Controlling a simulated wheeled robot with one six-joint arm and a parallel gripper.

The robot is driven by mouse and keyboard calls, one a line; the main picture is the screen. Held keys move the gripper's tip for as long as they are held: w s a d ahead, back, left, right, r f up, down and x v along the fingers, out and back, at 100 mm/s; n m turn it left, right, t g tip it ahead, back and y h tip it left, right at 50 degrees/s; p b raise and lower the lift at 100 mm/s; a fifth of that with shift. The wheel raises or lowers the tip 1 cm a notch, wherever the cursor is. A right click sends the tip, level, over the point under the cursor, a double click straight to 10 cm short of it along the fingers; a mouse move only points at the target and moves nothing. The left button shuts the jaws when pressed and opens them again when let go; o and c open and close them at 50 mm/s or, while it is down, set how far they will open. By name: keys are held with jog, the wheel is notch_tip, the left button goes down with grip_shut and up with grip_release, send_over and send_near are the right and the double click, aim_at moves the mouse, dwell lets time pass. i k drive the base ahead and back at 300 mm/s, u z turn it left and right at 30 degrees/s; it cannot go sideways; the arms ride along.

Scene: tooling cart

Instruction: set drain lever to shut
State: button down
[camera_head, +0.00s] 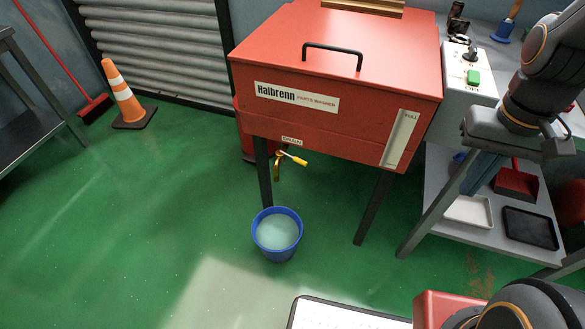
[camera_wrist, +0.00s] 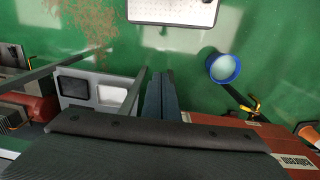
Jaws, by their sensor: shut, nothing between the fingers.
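The drain lever (camera_head: 294,157) has a yellow grip on a brass tap under the front of the red parts washer (camera_head: 350,120), just below the DRAIN label. Its grip slopes down to the right in the head view. In the wrist view the lever (camera_wrist: 250,111) shows small, right of the fingers. My gripper (camera_head: 474,188) is at the right in the head view, beside the washer and well away from the lever. Its dark fingers (camera_wrist: 160,76) are together with nothing between them. A blue bucket (camera_head: 277,253) with pale liquid stands on the floor below the tap.
The washer's legs (camera_head: 373,208) stand either side of the tap. A grey cart (camera_head: 440,215) with trays stands at the right, under my gripper. An orange cone (camera_head: 123,95) is far left. The green floor left of the bucket is clear.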

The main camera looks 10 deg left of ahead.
aim_at(299, 161)
jog(key=k, duration=0.45)
jog(key=z, duration=1.1)
jog(key=i, duration=0.7)
jog(key=u, duration=1.7)
jog(key=i, duration=0.5)
jog(key=z, duration=0.05)
